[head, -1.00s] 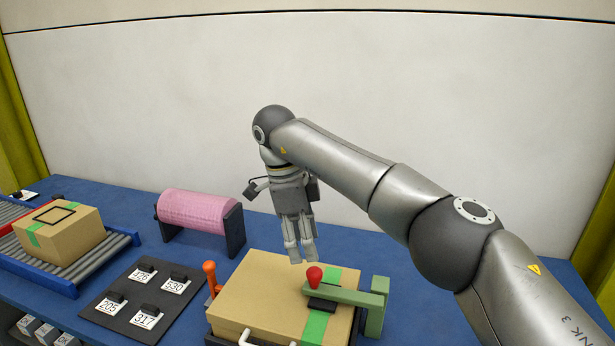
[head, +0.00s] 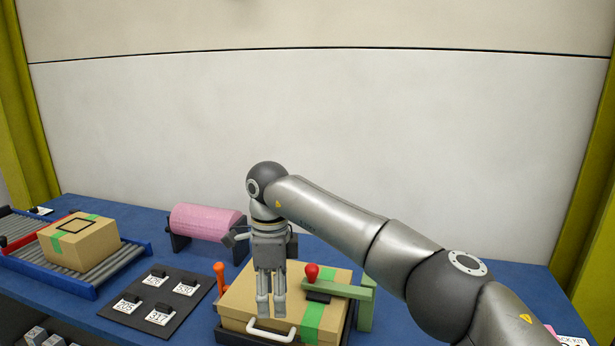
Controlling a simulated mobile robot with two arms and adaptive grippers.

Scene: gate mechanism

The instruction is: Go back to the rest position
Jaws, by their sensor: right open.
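My right gripper (head: 271,304) points down over the front part of a cardboard box (head: 240,298) with green tape. Its two fingers are apart and hold nothing. Whether the fingertips touch the box top or hover above it, I cannot tell. A red knob (head: 312,272) on a green arm (head: 345,290) stands just right of the gripper, over the box. An orange handle (head: 219,277) stands at the box's left. A white handle (head: 271,331) shows at the front, below the fingertips. My left gripper is out of view.
A second cardboard box (head: 80,248) sits on a roller conveyor (head: 48,270) at left. A pink roll (head: 205,222) stands behind. A dark board (head: 158,305) with numbered tags lies left of the gripper.

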